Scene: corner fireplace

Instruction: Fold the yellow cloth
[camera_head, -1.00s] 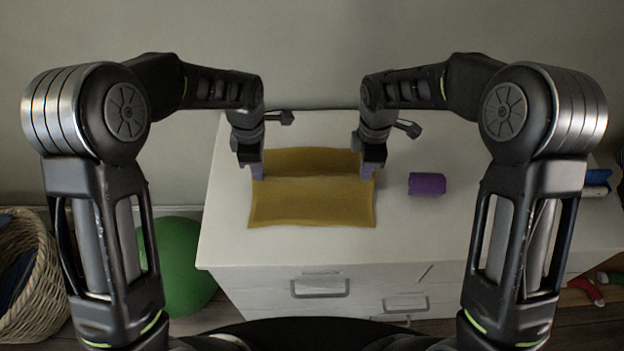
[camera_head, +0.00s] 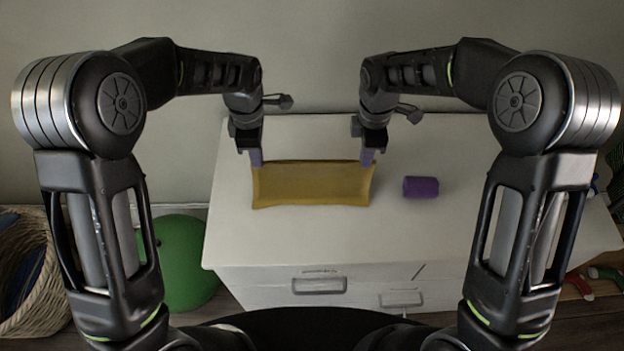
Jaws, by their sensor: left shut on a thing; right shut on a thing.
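The yellow cloth (camera_head: 312,186) lies on the white dresser top, showing as a wide, short band with its far edge slightly raised. My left gripper (camera_head: 255,161) is shut on the cloth at its far left corner. My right gripper (camera_head: 367,160) is shut on the cloth at its far right corner. The jaws partly hide both corners. I cannot tell from this view how the layers lie underneath.
A purple rolled item (camera_head: 420,187) lies on the white dresser (camera_head: 450,230) just right of the cloth. A green ball (camera_head: 182,262) and a wicker basket (camera_head: 38,290) stand on the floor at left. The dresser top in front of the cloth is clear.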

